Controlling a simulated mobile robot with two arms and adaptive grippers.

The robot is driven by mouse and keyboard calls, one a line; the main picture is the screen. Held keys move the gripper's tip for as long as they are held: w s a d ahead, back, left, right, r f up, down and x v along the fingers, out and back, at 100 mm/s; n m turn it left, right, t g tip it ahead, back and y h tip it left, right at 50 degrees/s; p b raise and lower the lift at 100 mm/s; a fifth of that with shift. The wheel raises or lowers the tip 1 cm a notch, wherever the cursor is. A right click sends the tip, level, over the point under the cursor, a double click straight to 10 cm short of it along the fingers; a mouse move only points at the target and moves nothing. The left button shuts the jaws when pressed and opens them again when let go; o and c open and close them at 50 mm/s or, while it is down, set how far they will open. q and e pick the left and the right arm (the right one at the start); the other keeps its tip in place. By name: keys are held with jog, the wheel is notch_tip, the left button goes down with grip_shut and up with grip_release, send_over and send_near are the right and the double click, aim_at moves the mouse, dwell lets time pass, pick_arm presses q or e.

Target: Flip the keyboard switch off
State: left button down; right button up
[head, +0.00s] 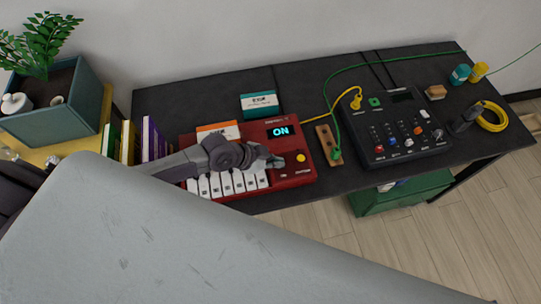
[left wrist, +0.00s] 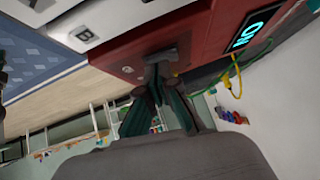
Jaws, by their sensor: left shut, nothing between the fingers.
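The red keyboard (head: 293,180) with white keys lies on the dark table, and its display (head: 281,131) reads ON in lit letters. The display also shows in the left wrist view (left wrist: 253,29). My left gripper (head: 274,161) is over the keyboard's right part, between the display and the keys, just left of a yellow knob (head: 300,157). In the left wrist view its fingers (left wrist: 157,80) are shut and empty, with their tips at a small grey part (left wrist: 170,55) on the red panel. This may be the switch; I cannot tell whether they touch. My right gripper is out of view.
A black mixer (head: 400,130) with knobs and a wooden strip (head: 328,145) with a green plug stand right of the keyboard. Yellow and green cables run behind. Books (head: 152,138) and a planter (head: 62,112) are at the left. A teal box (head: 260,104) stands behind.

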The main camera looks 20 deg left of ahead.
pick_arm(q)
jog(key=r+p, duration=0.3)
jog(key=r, duration=0.1)
jog(key=shift+s+d+p, duration=0.1)
jog(key=shift+d+p, duration=0.1)
jog(key=shift+p, duration=0.15)
jog(key=b+v, duration=0.2)
jog(key=v, duration=0.8)
jog(key=shift+s+f, duration=0.1)
